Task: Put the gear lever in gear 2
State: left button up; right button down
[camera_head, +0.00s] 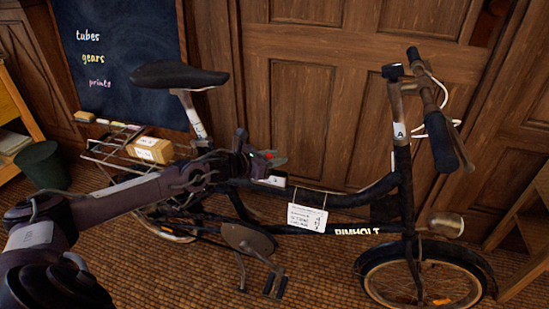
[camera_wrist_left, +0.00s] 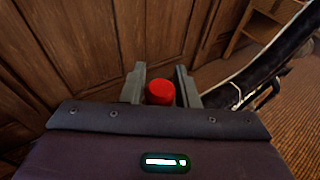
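The black bicycle (camera_head: 342,199) stands side-on before the panelled door. The gear lever's red knob (camera_head: 269,154) shows above its top tube, at the tip of my left gripper (camera_head: 265,158). In the left wrist view the red knob (camera_wrist_left: 160,92) is between the two grey fingers of my left gripper (camera_wrist_left: 161,84). The fingers are apart, with a small gap visible to the right of the knob. The lever's stem is hidden. A small white plate (camera_head: 276,181) is on the tube just below; its marks are too small to read. My right gripper is not in view.
A white card (camera_head: 307,217) hangs from the frame. The saddle (camera_head: 178,75) is up left of the gripper, and the rear rack holds a yellow box (camera_head: 150,149). The handlebar (camera_head: 430,100) is at right. A chalkboard (camera_head: 125,60) and green bin (camera_head: 42,165) stand at left.

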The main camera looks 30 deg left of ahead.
pick_arm(q)
jog(key=shift+o, duration=1.3)
jog(key=shift+s+a, duration=0.1)
jog(key=shift+s+a, duration=0.15)
jog(key=shift+s, duration=0.15)
jog(key=p+v, duration=0.1)
jog(key=v, duration=0.6)
jog(key=shift+r+p, duration=0.15)
jog(key=shift+p, duration=0.2)
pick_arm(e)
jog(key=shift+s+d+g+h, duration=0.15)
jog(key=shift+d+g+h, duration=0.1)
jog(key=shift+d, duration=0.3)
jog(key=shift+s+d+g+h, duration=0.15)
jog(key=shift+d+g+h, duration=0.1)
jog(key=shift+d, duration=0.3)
